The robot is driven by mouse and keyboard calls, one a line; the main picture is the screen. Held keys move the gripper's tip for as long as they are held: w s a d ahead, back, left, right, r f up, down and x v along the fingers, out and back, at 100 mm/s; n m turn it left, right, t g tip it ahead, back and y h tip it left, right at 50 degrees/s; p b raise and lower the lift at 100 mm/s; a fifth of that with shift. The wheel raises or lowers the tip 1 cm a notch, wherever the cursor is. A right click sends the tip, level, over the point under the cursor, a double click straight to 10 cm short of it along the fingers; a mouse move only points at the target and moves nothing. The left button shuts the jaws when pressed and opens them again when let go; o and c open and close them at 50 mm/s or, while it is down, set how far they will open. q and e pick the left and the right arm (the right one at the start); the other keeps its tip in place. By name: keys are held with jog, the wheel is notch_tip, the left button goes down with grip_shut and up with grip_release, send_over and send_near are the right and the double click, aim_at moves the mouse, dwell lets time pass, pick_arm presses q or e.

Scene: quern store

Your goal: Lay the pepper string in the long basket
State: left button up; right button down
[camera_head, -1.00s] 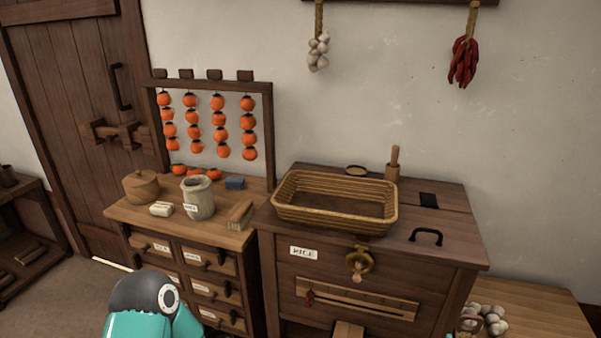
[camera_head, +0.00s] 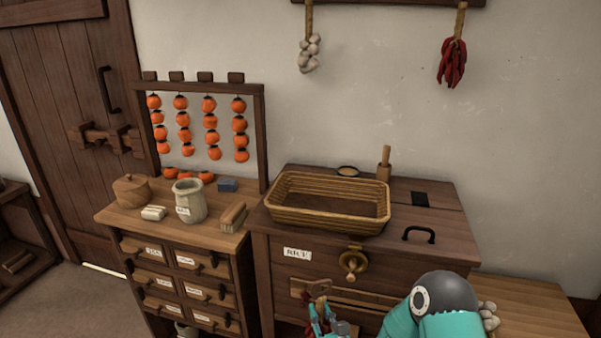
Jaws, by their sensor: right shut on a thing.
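The long basket (camera_head: 330,219) is a wide woven tray with sloping sides. It sits on top of the dark wooden chest, and its inside looks empty. My right gripper (camera_head: 328,327) is at the bottom edge, in front of the chest and below the basket. It is shut on a small red and brown thing, which looks like a pepper string (camera_head: 318,290); its lower part is mixed with the fingers and cut off by the frame. Another bunch of red peppers (camera_head: 452,62) hangs on the wall at upper right. My left gripper is out of view.
The chest top (camera_head: 445,215) also carries a black handle (camera_head: 418,234) and a wooden pestle-like thing (camera_head: 384,164) behind the basket. A drawer cabinet (camera_head: 190,280) with a jar (camera_head: 189,201) and a frame of orange fruit stands left. Garlic (camera_head: 309,54) hangs above.

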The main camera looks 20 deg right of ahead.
jog(key=shift+w+a, duration=0.15)
jog(key=shift+a, duration=0.15)
